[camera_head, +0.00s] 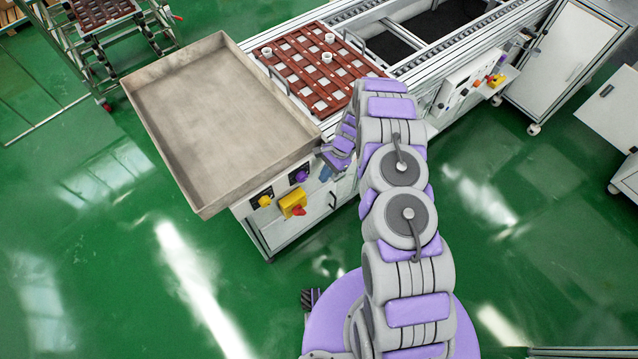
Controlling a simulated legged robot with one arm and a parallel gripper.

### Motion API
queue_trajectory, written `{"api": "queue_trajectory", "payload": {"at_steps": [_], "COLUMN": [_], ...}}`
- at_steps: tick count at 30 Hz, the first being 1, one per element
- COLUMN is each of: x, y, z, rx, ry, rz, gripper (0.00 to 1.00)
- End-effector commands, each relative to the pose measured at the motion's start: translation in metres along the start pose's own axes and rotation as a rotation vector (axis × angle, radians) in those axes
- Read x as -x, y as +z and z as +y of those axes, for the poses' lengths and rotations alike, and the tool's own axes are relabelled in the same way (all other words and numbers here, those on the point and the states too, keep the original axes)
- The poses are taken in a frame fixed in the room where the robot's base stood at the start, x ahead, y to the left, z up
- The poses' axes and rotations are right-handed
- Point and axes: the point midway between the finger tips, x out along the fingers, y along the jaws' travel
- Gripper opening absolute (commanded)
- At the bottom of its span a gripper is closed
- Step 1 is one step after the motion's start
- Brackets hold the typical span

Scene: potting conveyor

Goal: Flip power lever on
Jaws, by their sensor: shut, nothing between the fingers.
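The control panel (278,192) is on the near face of the conveyor's end, below the metal tray. It carries a yellow box with a red part (293,205), a yellow knob (265,201), a purple knob (301,176) and a small blue part (325,174). I cannot tell for certain which of these is the power lever. My gripper (328,160) is at the panel's upper right, above the blue part and apart from the yellow box. It looks shut and holds nothing visible.
A large empty metal tray (212,118) juts out left of the panel. A brown slatted grid (307,68) with small white pieces lies on the conveyor behind my gripper. A second panel with knobs (480,82) and white cabinets stand at right. Green floor is clear in front.

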Motion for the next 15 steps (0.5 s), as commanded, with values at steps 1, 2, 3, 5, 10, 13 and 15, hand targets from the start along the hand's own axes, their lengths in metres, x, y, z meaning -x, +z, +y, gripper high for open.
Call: {"api": "queue_trajectory", "payload": {"at_steps": [1, 2, 3, 5, 10, 13, 15], "x": [0.007, 0.009, 0.012, 0.016, 0.018, 0.018, 0.018], "y": [0.000, 0.000, 0.000, 0.000, 0.000, 0.000, 0.000], "z": [0.000, 0.000, 0.000, 0.000, 0.000, 0.000, 0.000], "rx": [0.000, -0.001, -0.001, -0.001, -0.001, -0.001, -0.001], "ry": [-0.001, -0.001, 0.000, 0.000, 0.001, 0.001, 0.001], "rz": [0.000, -0.001, -0.001, 0.000, 0.000, 0.000, 0.000], "gripper": [0.00, 0.00, 0.00, 0.00, 0.00, 0.00, 0.00]}}
